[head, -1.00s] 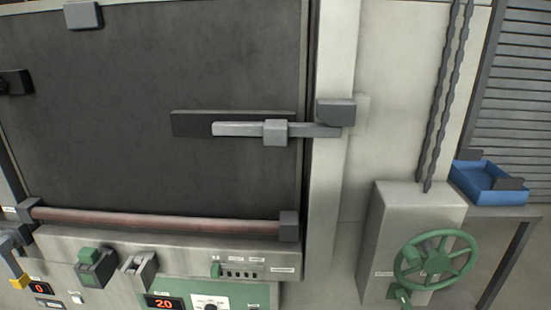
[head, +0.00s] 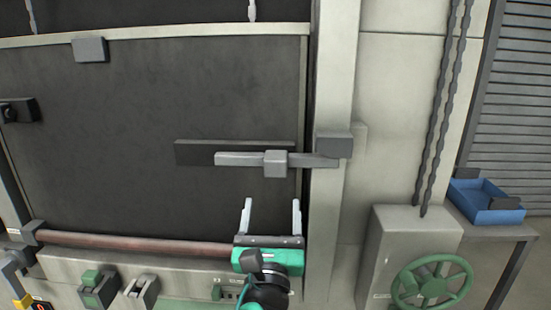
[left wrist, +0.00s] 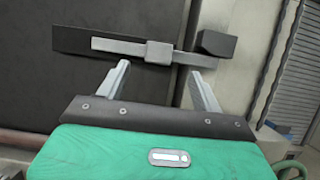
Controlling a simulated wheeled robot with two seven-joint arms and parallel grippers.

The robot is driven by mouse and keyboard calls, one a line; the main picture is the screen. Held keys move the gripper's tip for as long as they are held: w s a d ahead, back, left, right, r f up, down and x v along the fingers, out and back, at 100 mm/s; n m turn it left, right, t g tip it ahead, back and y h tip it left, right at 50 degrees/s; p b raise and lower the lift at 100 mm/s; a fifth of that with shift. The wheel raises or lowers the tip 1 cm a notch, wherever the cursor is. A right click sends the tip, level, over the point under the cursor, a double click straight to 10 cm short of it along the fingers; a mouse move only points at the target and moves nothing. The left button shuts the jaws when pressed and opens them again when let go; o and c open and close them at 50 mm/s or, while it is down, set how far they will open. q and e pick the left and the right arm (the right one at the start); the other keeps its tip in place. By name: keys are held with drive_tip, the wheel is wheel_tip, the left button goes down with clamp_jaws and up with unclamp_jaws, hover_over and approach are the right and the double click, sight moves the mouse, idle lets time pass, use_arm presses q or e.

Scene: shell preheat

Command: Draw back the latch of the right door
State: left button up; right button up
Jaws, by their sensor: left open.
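The latch is a light grey bar (head: 235,159) with a square grey block (head: 275,163) on it, set on a dark backing plate (head: 205,152) on the dark door (head: 120,110). The bar's right end reaches into a dark grey keeper (head: 333,146) on the pale frame post. My left gripper (head: 271,205) is open and empty, below the block, its two fingers pointing up and apart from the latch. In the left wrist view the latch block (left wrist: 158,53) lies beyond and between the open fingertips (left wrist: 159,70). My right gripper is not in view.
A reddish horizontal bar (head: 130,242) runs across the door's bottom, passing behind my left gripper. At right are a green handwheel (head: 432,283) on a pale box, hanging chains (head: 440,110) and a blue tray (head: 485,212) on a stand. The space before the latch is clear.

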sight(275, 164)
use_arm(q)
drive_tip(key=p+x, duration=0.4)
drive_tip(key=x, duration=0.9)
drive_tip(key=shift+f+p, duration=0.1)
drive_tip(key=shift+p, duration=0.2)
drive_tip(key=shift+w, duration=0.4)
drive_tip(key=c, duration=1.4)
drive_tip(key=shift+a+p, duration=0.3)
drive_tip(key=shift+a, duration=0.15)
drive_tip(key=shift+o, duration=0.2)
drive_tip(key=a+p, duration=0.1)
drive_tip(key=a, duration=0.5)
drive_tip(key=shift+p, duration=0.3)
drive_tip(key=shift+d, duration=0.15)
drive_tip(key=shift+c, duration=0.2)
